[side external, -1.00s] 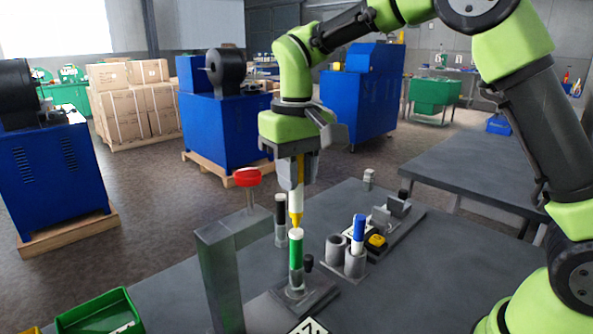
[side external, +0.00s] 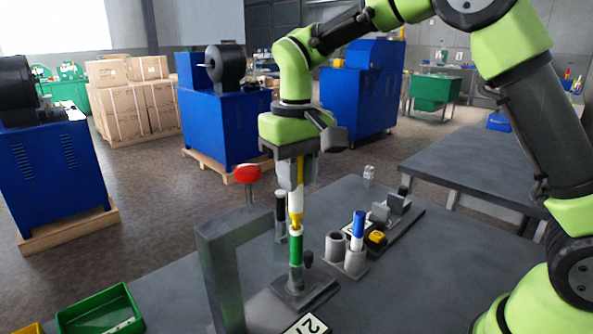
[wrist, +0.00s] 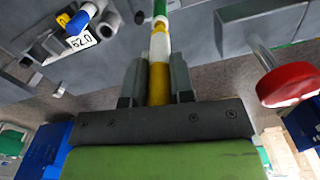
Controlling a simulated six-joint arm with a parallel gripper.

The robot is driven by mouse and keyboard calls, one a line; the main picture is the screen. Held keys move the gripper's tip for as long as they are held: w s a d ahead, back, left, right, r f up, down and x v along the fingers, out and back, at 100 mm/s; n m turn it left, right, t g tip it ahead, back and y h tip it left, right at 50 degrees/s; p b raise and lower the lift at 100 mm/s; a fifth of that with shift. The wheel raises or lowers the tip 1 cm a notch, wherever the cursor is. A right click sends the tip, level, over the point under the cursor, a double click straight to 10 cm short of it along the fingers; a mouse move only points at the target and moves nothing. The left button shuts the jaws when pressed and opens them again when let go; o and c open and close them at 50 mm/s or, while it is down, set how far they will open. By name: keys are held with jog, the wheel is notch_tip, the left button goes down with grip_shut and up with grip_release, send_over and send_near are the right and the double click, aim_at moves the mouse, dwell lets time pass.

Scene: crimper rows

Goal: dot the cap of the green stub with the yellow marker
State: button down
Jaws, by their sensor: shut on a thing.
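My gripper (side external: 297,186) is shut on the yellow marker (side external: 297,200), which has a white barrel and a yellow tip and points straight down. The green stub (side external: 296,251) stands upright below it in a grey holder, with a white cap (side external: 296,231). The marker's tip is right over the cap and looks to be touching it; the tip hides part of the cap's top. In the wrist view, the marker (wrist: 159,46) sits between my fingers (wrist: 157,80), in line with the green stub (wrist: 161,6) beyond.
A blue-capped marker (side external: 358,230) stands in a grey cup rack to the right. A grey post frame with a red knob (side external: 247,174) is close on the left. A green bin (side external: 98,309) lies at front left.

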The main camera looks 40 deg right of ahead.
dwell(0.4)
jog(key=shift+r, duration=3.5)
jog(key=shift+f, duration=0.1)
jog(key=shift+s+d+f, duration=0.1)
jog(key=shift+d+f, duration=0.15)
jog(key=shift+f, duration=0.1)
jog(key=s+d+f+n, duration=0.1)
jog(key=s+d+f, duration=0.1)
jog(key=f, duration=0.4)
jog(key=s+d+f, duration=0.2)
jog(key=s+f, duration=0.2)
jog(key=f, duration=0.1)
jog(key=shift+s+d+f+n, duration=0.25)
jog(key=shift+f+n, duration=0.1)
jog(key=shift+n, duration=0.05)
